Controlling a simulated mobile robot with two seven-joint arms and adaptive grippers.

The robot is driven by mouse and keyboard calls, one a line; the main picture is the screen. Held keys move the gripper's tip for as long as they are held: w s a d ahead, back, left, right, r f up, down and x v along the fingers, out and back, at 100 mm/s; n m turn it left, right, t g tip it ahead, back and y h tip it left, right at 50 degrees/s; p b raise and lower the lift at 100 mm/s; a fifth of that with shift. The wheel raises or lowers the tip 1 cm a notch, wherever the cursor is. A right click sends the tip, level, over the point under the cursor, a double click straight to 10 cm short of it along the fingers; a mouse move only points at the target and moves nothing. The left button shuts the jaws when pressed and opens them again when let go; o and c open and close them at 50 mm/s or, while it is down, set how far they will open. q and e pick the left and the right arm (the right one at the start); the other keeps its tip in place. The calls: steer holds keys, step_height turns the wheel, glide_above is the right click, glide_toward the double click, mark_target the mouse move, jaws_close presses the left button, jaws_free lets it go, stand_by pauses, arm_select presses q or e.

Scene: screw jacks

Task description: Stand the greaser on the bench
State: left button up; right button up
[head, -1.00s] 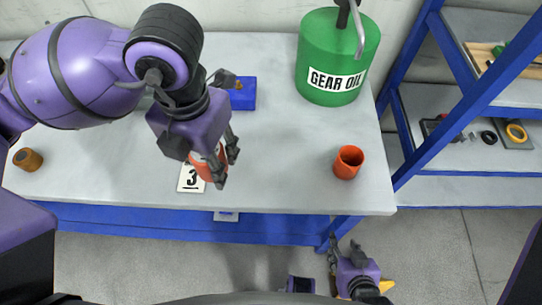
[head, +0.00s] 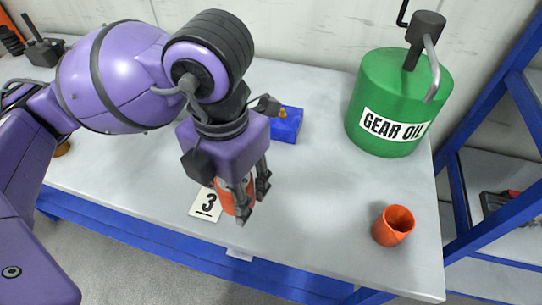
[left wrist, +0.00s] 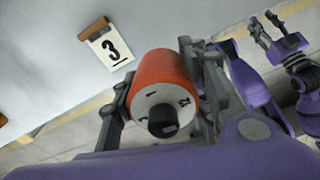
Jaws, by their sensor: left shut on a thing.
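The greaser is an orange cylinder (head: 226,196) with a white, marked end face and a black knob, clearest in the left wrist view (left wrist: 162,78). My left gripper (head: 252,204) is shut on it, one finger on each side, with the marked face toward my wrist. It is over the front part of the bench (head: 310,215), beside a white card marked 3 (head: 207,205). The fingers hide part of it, and I cannot tell whether its far end touches the bench. My right gripper (left wrist: 265,30) shows only in the left wrist view, fingers apart and empty, away from the greaser.
A green gear oil can (head: 385,105) stands at the bench's back right. An orange cup (head: 393,226) stands near the right front. A blue block (head: 286,125) lies behind my left gripper. Blue shelving (head: 510,95) stands right. The bench between greaser and cup is clear.

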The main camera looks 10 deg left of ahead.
arm_select(q)
steer(key=shift+w+f+b, duration=0.2)
steer(key=shift+f+b, duration=0.05)
steer(key=shift+b, duration=0.2)
steer(key=shift+w+d+f, duration=0.1)
steer(key=shift+w+f, duration=1.1)
steer(key=shift+f, duration=0.35)
steer(key=shift+w+a+f, duration=0.1)
steer(key=shift+w+f, duration=1.1)
steer(key=shift+f, duration=0.4)
steer(key=shift+w+d+f, duration=0.1)
steer(key=shift+w+f, duration=1.1)
steer(key=shift+f, duration=0.35)
arm_select(e)
steer(key=shift+s+d+f, duration=0.1)
steer(key=shift+s+f, duration=0.1)
steer(key=shift+f, duration=0.35)
steer(key=shift+s+f, duration=0.15)
steer(key=shift+f, duration=0.35)
arm_select(q)
steer(key=shift+f+b, duration=0.1)
steer(key=shift+b, duration=0.25)
arm_select(e)
steer(key=shift+f, duration=0.1)
arm_select(q)
steer(key=shift+f, duration=0.15)
steer(key=o, duration=1.4)
steer(key=shift+c, duration=0.2)
